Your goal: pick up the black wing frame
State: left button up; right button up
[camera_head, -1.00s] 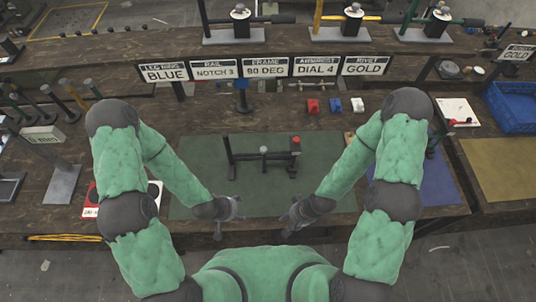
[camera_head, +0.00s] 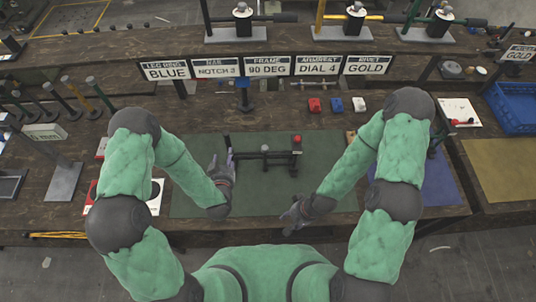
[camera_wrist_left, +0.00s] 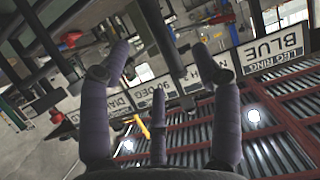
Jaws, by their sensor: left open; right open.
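The black wing frame (camera_head: 262,155) stands on the green mat in the head view, with a long bar, upright ends and a red knob at its right end. My left gripper (camera_head: 221,162) is open at the frame's left end, with its fingers about the left upright; contact cannot be told. In the left wrist view a dark bar (camera_wrist_left: 165,45) runs between the spread purple fingers; it looks like part of the frame. My right gripper (camera_head: 291,212) is open and empty near the mat's front edge, apart from the frame.
The green mat (camera_head: 262,195) is clear in front of the frame. Behind it is a row of signs (camera_head: 268,66), with red, blue and white small blocks (camera_head: 337,105) at right. Several upright tools (camera_head: 70,98) stand at left. A blue bin (camera_head: 515,110) is at far right.

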aim_at(230, 145)
pick_arm(q)
jog(key=x, duration=0.5)
jog(key=shift+d+f+x, duration=0.15)
jog(key=shift+x, duration=1.15)
jog(key=shift+d+f+x, duration=0.15)
jog(key=shift+x, duration=1.2)
jog(key=shift+s+r, duration=0.1)
grip_shut()
